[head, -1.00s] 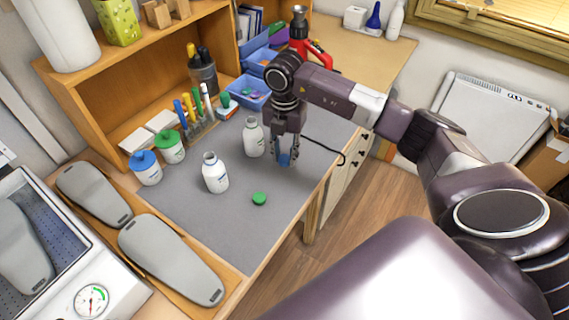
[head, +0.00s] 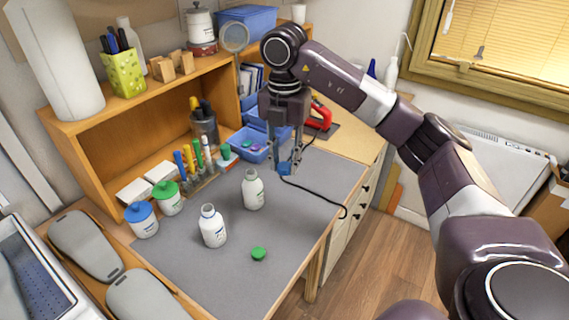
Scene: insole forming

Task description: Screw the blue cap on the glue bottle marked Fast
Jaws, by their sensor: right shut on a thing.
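My right gripper (head: 286,166) points down, shut on the blue cap (head: 285,169), which it holds above the back of the grey mat (head: 185,262). Two white open-necked bottles stand upright on the mat. The rear bottle (head: 252,190) is in front of and left of the gripper, apart from it. The front bottle (head: 212,228) stands farther left and nearer. Their labels are too small to read, so I cannot tell which is marked Fast. A green cap (head: 258,254) lies on the mat right of the front bottle. My left gripper is out of view.
A jar with a blue lid (head: 141,220) and a jar with a green lid (head: 167,197) stand at the mat's left edge. Pens, blue bins (head: 252,146) and a wooden shelf (head: 150,82) are behind. A black cable (head: 320,204) crosses the mat's right edge.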

